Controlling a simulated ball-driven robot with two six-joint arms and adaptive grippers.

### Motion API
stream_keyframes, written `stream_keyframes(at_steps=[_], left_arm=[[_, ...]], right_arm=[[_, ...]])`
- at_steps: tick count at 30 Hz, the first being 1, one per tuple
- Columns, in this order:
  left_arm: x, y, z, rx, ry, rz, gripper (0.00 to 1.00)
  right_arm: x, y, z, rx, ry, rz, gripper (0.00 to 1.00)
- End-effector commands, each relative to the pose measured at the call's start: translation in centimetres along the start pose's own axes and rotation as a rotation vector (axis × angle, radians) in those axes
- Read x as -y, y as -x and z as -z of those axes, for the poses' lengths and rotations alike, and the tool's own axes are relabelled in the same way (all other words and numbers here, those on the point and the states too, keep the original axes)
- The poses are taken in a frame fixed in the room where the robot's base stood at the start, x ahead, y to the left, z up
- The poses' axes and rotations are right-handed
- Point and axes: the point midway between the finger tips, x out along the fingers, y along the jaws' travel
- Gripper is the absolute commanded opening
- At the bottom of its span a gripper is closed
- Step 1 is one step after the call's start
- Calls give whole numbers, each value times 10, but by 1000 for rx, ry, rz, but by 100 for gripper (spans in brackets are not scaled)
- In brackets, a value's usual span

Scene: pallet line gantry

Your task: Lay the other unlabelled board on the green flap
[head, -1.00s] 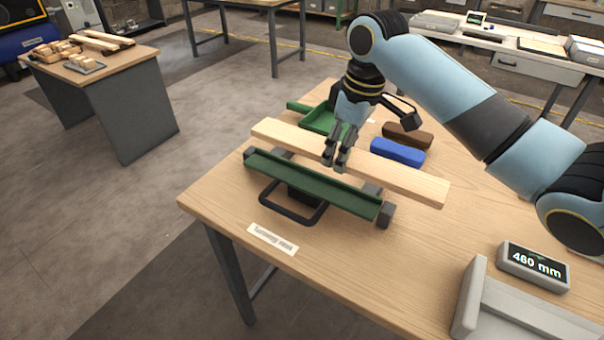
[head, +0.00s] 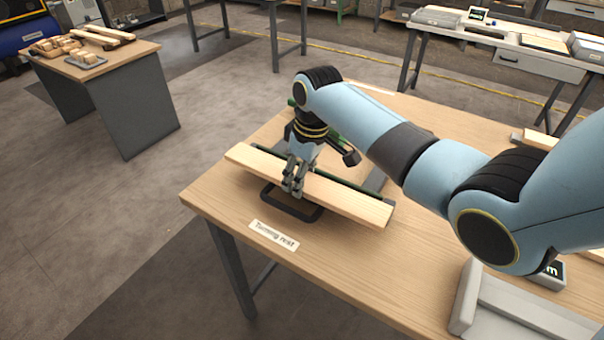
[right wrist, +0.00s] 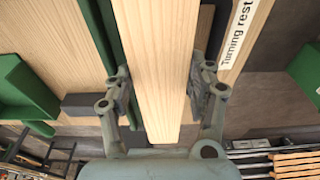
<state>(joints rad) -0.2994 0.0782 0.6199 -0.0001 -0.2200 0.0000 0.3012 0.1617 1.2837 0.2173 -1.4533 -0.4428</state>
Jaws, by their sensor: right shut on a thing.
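The light wooden board (head: 350,203) is held level in my right gripper (head: 293,190), which is shut on it near the middle. No label shows on its visible faces. The board lies along the green flap (head: 345,183) and covers most of it; only the flap's far edge shows behind the board. In the right wrist view the board (right wrist: 165,50) runs between the fingers (right wrist: 160,92), with a strip of the flap (right wrist: 97,25) along its left side. I cannot tell whether the board touches the flap. My left gripper is not in view.
A black loop handle (head: 292,210) and a "Turning rest" label (head: 275,235) are at the near edge. A grey tray (head: 520,305) stands front right, with a display partly hidden by my arm. A side table (head: 140,58) carries wood pieces.

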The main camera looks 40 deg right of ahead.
Motion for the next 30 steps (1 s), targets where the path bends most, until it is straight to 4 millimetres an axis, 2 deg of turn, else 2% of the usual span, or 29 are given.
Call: stream_keyframes(at_steps=[10, 11, 15, 25, 30], left_arm=[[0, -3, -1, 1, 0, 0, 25], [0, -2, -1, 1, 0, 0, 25], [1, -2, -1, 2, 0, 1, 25], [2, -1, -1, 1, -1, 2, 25], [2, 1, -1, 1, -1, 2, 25]], right_arm=[[0, -9, -1, -1, 0, 0, 16], [0, -9, -1, 0, 0, 0, 59], [0, -8, -1, 0, 0, 0, 78], [-1, -6, -1, -1, 0, -1, 79], [-1, 16, 1, -3, -1, -2, 79]])
